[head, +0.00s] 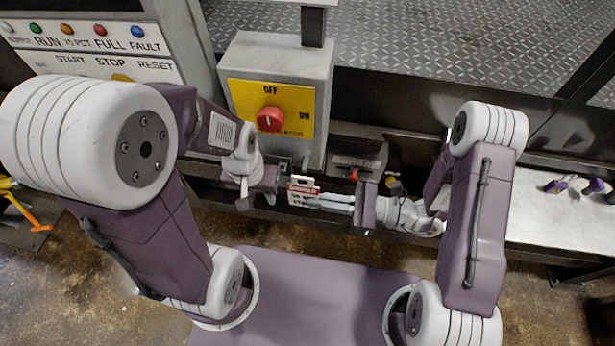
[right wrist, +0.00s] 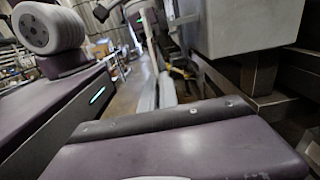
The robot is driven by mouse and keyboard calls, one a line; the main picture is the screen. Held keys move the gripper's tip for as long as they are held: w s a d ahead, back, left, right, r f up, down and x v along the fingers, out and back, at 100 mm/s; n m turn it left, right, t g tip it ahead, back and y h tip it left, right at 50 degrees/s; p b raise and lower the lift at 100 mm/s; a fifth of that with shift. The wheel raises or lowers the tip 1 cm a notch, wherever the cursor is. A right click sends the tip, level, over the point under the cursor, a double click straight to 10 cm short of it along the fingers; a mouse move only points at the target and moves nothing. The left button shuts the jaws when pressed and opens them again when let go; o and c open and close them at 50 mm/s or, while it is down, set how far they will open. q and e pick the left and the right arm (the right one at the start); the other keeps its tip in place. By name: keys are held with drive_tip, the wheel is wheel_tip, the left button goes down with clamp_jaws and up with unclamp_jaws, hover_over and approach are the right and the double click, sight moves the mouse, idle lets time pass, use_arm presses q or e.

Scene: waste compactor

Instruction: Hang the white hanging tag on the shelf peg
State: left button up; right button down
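The white hanging tag (head: 303,188), with a red band and dark print, is upright in the head view, below the grey switch box. My left gripper (head: 283,186) is at the tag's left edge and appears shut on it; its fingertips are partly hidden. My right gripper (head: 316,201) points left, its two pale fingers reaching to the tag's lower right. In the right wrist view its fingers (right wrist: 158,85) look slightly apart, with nothing clear between them. I cannot tell whether they touch the tag. The shelf peg cannot be made out.
The grey switch box (head: 282,65) with a red knob (head: 270,119) stands just behind the grippers. A button panel (head: 90,50) is at the left. A dark ledge with a small red-handled item (head: 353,174) lies behind my right gripper. A pale bench (head: 550,215) is at the right.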

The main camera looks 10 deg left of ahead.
use_arm(q)
drive_tip(key=shift+f, duration=0.1)
use_arm(e)
drive_tip(key=shift+s, duration=1.1)
